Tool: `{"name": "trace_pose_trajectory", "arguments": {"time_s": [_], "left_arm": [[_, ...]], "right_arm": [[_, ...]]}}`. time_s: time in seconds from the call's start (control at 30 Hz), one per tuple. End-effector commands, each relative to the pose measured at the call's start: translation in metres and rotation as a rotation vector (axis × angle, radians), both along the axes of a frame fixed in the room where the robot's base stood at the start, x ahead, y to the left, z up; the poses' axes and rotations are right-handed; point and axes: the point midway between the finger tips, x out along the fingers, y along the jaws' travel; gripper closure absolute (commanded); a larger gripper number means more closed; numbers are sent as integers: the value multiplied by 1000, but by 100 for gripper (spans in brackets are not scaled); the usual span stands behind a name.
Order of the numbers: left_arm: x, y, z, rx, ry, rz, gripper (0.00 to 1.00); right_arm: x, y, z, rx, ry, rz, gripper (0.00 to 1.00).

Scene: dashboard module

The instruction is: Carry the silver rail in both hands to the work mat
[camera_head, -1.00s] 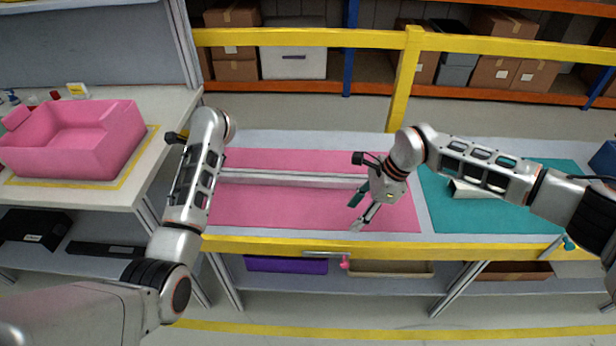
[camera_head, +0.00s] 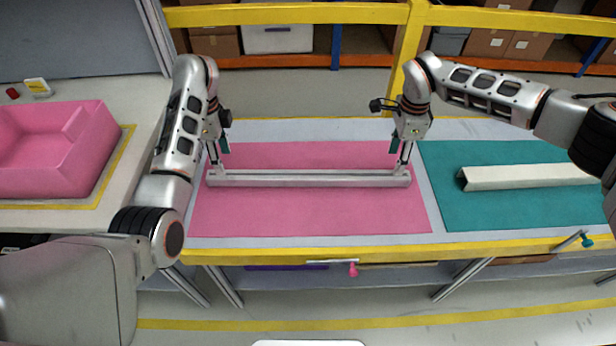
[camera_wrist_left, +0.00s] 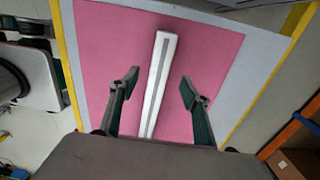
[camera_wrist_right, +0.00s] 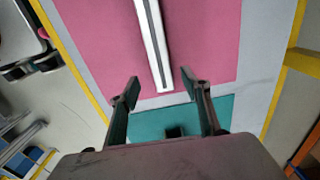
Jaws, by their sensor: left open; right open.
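The silver rail (camera_head: 310,179) lies flat on the pink mat (camera_head: 310,215), running left to right. It also shows in the left wrist view (camera_wrist_left: 158,80) and the right wrist view (camera_wrist_right: 152,40). My left gripper (camera_head: 218,162) is open over the rail's left end; in its wrist view the rail runs between the spread fingers. My right gripper (camera_head: 401,160) is open over the rail's right end; in its wrist view that end lies between the fingertips. I cannot tell whether any finger touches the rail. A teal mat (camera_head: 500,210) lies to the right.
A cream-white channel piece (camera_head: 530,176) lies on the teal mat. A pink bin (camera_head: 60,165) stands on the left table. A yellow rail (camera_head: 400,252) runs along the bench's front edge; a yellow barrier post (camera_head: 408,50) stands behind. The front of the pink mat is clear.

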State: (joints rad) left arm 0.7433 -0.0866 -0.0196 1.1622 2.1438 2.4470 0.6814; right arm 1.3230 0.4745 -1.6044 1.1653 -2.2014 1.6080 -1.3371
Motion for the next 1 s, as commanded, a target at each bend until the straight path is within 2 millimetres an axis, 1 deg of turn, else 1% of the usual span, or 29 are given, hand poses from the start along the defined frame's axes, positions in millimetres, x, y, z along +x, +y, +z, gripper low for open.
{"name": "trace_pose_trajectory", "arguments": {"time_s": [0.17, 0.4, 0.5, 0.7, 0.97, 1.0], "left_arm": [[-1, 0, -18, 0, 5, -1, 53], [-1, 0, -54, -1, 4, 0, 53], [-1, 0, -65, 1, 4, 0, 53], [-1, 0, -76, 0, 2, 0, 53], [0, 0, -77, 1, 1, 0, 53], [0, 0, -77, 1, 1, 0, 55]], "right_arm": [[-1, 1, -19, 1, 4, 0, 53], [-1, 1, -54, 1, 3, 0, 53], [-1, 1, -65, 1, 2, 0, 53], [0, 1, -76, 1, 0, 0, 53], [0, 1, -77, 1, 0, 1, 53], [0, 1, -77, 1, 0, 1, 55]]}}
